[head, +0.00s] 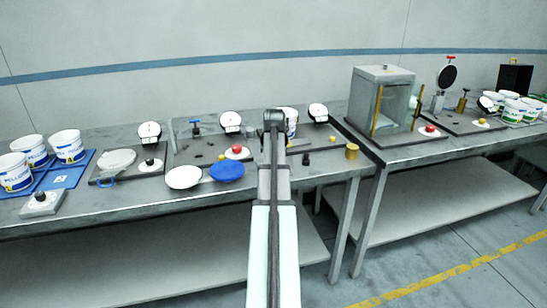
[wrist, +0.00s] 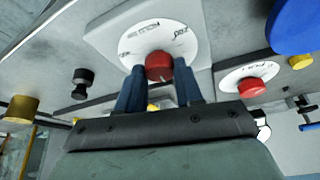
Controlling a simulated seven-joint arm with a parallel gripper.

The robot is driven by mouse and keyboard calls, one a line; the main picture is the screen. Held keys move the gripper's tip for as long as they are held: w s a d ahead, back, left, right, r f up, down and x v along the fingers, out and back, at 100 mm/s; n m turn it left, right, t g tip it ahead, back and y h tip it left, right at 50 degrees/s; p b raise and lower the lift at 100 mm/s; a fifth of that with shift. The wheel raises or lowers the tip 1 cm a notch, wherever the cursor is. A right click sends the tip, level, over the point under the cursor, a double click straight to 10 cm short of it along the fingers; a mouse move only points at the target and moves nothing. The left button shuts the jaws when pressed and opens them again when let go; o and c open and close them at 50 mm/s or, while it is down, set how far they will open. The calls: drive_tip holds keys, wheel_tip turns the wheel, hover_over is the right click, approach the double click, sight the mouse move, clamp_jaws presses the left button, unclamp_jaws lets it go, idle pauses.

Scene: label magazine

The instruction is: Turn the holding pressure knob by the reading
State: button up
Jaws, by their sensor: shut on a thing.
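In the wrist view, a red knob (wrist: 158,66) sits on a white round dial plate (wrist: 135,40) with black lettering too small to read surely. My gripper (wrist: 158,75) has its two dark blue fingers on either side of this knob, shut on it. In the head view, my arm's end (head: 274,120) hides this knob. A second red knob (wrist: 250,87) on its own white dial stands to the right in the wrist view; it also shows left of my arm in the head view (head: 236,148). Round white gauges (head: 230,122) and (head: 318,112) stand behind; their needles are too small to read.
A blue round lid (head: 227,170) and a white one (head: 184,177) lie at the bench's front edge. A black knob (head: 306,158) and a yellow cylinder (head: 352,151) stand right of my arm. A clear-sided cabinet (head: 383,100) is farther right. White tubs (head: 68,146) stand at left.

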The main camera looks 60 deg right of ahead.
drive_tip(key=m, duration=0.2)
drive_tip(key=m+g, duration=0.1)
drive_tip(key=shift+w+m, duration=0.2)
drive_tip(key=shift+m, duration=0.2)
drive_tip(key=m+g, duration=0.1)
drive_tip(key=m, duration=0.2)
drive_tip(key=shift+w+m+g+h, duration=0.1)
drive_tip(key=shift+m+g+h, duration=0.2)
drive_tip(key=shift+g, duration=0.1)
drive_tip(key=m+g, duration=0.1)
drive_tip(key=m, duration=0.2)
drive_tip(key=m+g+y, duration=0.1)
drive_tip(key=m, duration=0.2)
drive_tip(key=shift+w, duration=0.1)
drive_tip(key=shift+m, duration=0.3)
drive_tip(key=o, duration=1)
drive_tip(key=shift+o, duration=0.2)
drive_tip(key=v, duration=1.3)
drive_tip(key=shift+w+r, duration=0.3)
drive_tip(key=shift+r, duration=0.05)
